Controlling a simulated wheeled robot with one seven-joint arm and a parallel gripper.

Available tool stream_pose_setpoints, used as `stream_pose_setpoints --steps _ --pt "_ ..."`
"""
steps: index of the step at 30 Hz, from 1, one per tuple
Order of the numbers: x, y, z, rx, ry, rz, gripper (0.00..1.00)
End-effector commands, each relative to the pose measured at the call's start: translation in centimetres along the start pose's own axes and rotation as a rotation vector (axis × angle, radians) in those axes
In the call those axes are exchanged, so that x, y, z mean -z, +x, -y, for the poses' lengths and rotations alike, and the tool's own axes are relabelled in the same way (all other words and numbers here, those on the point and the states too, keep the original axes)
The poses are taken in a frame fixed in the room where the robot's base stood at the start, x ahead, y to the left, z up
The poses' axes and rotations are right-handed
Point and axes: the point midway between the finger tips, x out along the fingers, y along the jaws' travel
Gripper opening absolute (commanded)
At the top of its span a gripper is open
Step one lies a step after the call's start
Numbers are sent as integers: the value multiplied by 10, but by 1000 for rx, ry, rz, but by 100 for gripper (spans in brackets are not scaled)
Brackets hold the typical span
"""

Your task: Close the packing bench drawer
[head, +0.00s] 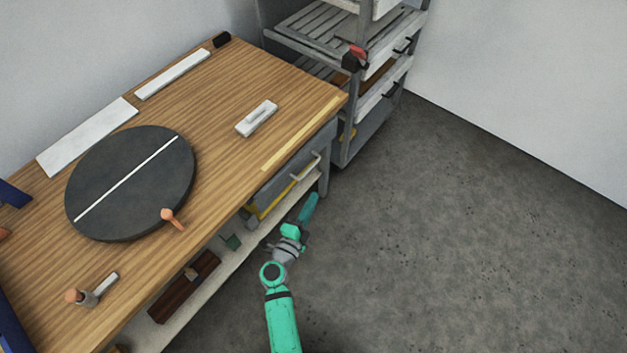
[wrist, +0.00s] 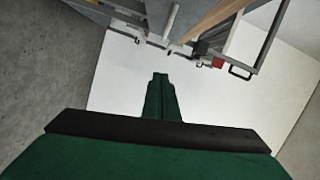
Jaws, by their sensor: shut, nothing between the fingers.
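The packing bench (head: 225,90) has a wooden top. Its grey drawer (head: 277,180) sits under the right edge, with a light bar handle (head: 310,166). How far the drawer stands out is hard to tell from this angle. My gripper (head: 311,203) is shut and empty, low beside the bench, just in front of and below the drawer handle. In the wrist view its closed green fingers (wrist: 160,80) point toward the white wall. The bench's wooden edge (wrist: 212,20) and a light grey bar show beyond the fingertips there.
A grey shelf rack (head: 345,135) with drawers and black handles stands past the bench's far end. A black turntable (head: 120,190) and a white block (head: 257,118) are on the bench top. The lower shelf (head: 215,285) holds a brown box. Grey floor to the right is clear.

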Motion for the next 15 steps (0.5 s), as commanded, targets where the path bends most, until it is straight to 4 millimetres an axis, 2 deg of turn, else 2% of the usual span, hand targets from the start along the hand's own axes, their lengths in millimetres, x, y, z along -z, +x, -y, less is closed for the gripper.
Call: stream_pose_setpoints --steps 5,15 --pt "0 19 1 1 0 -1 0" --pt "-1 82 1 2 1 0 0"
